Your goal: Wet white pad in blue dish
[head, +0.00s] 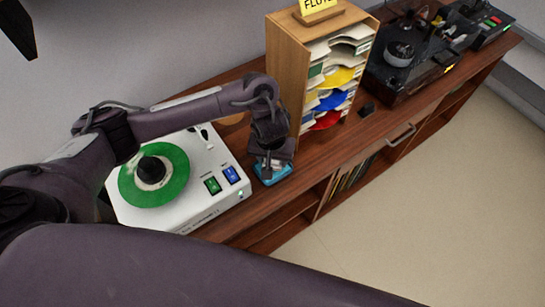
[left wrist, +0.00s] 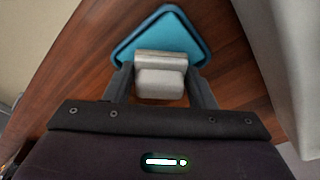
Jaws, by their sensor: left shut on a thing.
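The blue dish (head: 273,180) stands on the wooden cabinet top, just right of the white machine. It also shows in the left wrist view (left wrist: 162,22), as a shallow square with a dark rim. My left gripper (head: 269,163) is directly above the dish, pointing down. In the left wrist view its two fingers are shut on the white pad (left wrist: 160,84), a pale block that covers part of the dish. I cannot tell whether the pad touches the dish bottom. The pad is hidden by the gripper in the head view. My right gripper is not in view.
A white machine (head: 226,197) with a green disc (head: 177,190) and coloured buttons stands left of the dish. A wooden rack (head: 286,62) with coloured sleeves stands behind it. A dark turntable (head: 385,80) is farther right. The cabinet's front edge is close to the dish.

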